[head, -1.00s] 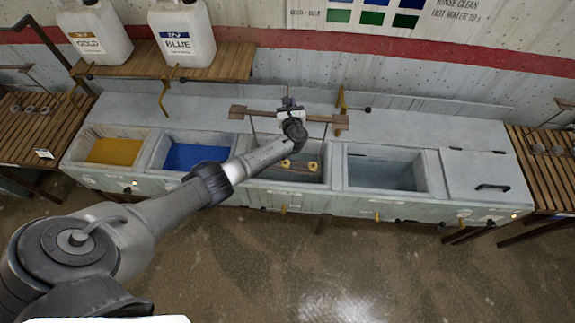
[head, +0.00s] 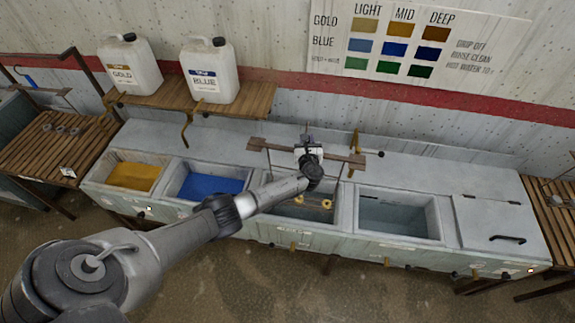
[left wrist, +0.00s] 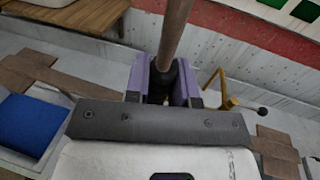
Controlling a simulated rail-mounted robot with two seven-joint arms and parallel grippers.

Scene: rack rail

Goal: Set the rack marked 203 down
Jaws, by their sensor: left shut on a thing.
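A rack (head: 270,147) with a brown wooden bar hangs level across the third vat (head: 346,212) in the head view. Thin rods run down from it, and yellowish rings (head: 327,204) show inside the vat. My left gripper (head: 309,150) is shut on the rack at its middle, above the back of the vat. In the left wrist view the purple fingers (left wrist: 165,82) close around a brown upright rod, and the flat wooden bar (left wrist: 275,150) shows on both sides. No number is readable on the rack. My right gripper is out of view.
A gold vat (head: 133,177) and a blue vat (head: 212,187) lie left of the third vat; a fourth vat (head: 400,218) and closed lid (head: 495,222) lie right. Jugs stand on a shelf (head: 250,98) above. Slatted tables flank the trough; the left table (head: 45,155) holds grey rings.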

